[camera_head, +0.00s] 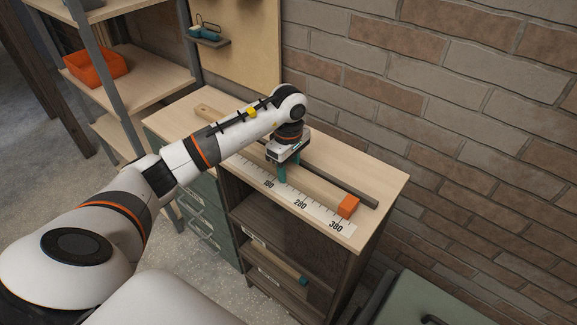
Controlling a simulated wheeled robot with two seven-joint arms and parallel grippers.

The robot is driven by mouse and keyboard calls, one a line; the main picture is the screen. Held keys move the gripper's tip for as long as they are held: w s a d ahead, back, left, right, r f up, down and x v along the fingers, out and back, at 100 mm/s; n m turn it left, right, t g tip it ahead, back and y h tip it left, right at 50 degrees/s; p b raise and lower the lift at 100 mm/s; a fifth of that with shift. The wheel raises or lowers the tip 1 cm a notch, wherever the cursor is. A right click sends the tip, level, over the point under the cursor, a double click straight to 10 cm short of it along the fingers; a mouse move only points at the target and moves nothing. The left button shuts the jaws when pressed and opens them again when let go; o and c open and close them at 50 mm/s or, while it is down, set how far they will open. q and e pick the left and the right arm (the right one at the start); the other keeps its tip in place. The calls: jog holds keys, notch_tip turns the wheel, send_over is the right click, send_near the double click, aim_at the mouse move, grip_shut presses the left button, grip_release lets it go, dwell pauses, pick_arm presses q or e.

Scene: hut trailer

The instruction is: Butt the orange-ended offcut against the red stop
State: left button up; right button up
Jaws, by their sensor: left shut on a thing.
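A pale wooden offcut (318,191) with an orange end (348,206) lies along the bench top, its orange end pointing right, by the 300 mark of a white scale (299,202). My left gripper (282,176) points down and is shut on the offcut, some way left of the orange end. My right gripper is not in view.
A dark rail (362,197) runs behind the offcut. The bench top (385,178) is bare at its right end, with a brick wall behind. A shelf rack at the left holds an orange bin (97,66). A green surface (440,300) stands at the lower right.

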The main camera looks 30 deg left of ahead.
pick_arm(q)
jog(key=shift+r, duration=0.1)
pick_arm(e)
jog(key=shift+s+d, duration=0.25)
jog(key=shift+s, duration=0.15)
pick_arm(q)
jog(key=shift+a, duration=0.65)
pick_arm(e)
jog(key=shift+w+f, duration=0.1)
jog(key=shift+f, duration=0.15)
pick_arm(q)
jog(key=o, duration=1.2)
jog(key=shift+o, duration=0.2)
jog(key=shift+b, duration=0.35)
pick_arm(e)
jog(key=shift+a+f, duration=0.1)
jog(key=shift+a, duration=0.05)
pick_arm(q)
jog(key=shift+r, duration=0.35)
notch_tip(320, 180, up, 11)
jog(key=b, duration=0.2)
jog(key=shift+r+b, duration=0.15)
jog(key=shift+b, duration=0.25)
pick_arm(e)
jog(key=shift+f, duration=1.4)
